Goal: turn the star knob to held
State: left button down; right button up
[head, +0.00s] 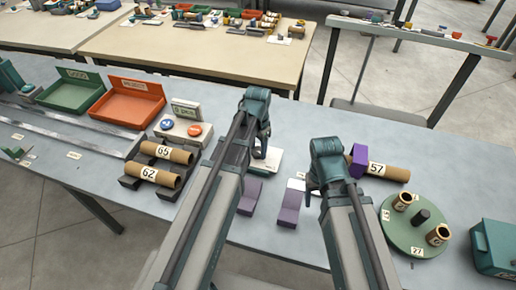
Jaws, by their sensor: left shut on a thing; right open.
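I cannot make out the star knob in the head view. My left gripper (259,153) points down at the middle of the table, in front of a pale, flat-topped device (273,162) that its arm partly hides. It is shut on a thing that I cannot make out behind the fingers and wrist. My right gripper (313,190) is open, pointing down beside a purple block (357,160) at the near end of the tube marked 57 (389,171). Its fingers are mostly hidden by its own wrist.
Two purple pieces (290,207) lie between my arms. Tubes marked 65 (166,152) and 62 (158,176) rest in dark cradles at left, near green (70,89) and orange trays (128,103). A round green plate (413,243) and teal box (495,247) stand right. The table's back right is clear.

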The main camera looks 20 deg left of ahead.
aim_at(258, 151)
pick_arm(q)
jog(key=shift+c, duration=1.1)
grip_release()
notch_tip(258, 151, up, 14)
jog(key=p, duration=1.3)
jog(key=shift+p, duration=0.4)
pick_arm(e)
notch_tip(258, 151, up, 14)
pick_arm(q)
jog(key=shift+f, duration=0.15)
pick_arm(e)
jog(key=shift+f, duration=0.15)
pick_arm(q)
jog(key=s+d+f+n+b, duration=0.1)
jog(key=s+d, duration=0.4)
jog(key=s, duration=0.2)
jog(key=s+d+f+n+y+b, duration=0.1)
jog(key=s+d, duration=0.4)
jog(key=s, duration=0.2)
jog(key=shift+s+d+n, duration=0.25)
jog(key=shift+s+n, duration=0.1)
jog(key=shift+n, duration=0.05)
pick_arm(e)
notch_tip(258, 151, down, 2)
jog(key=shift+f, duration=0.1)
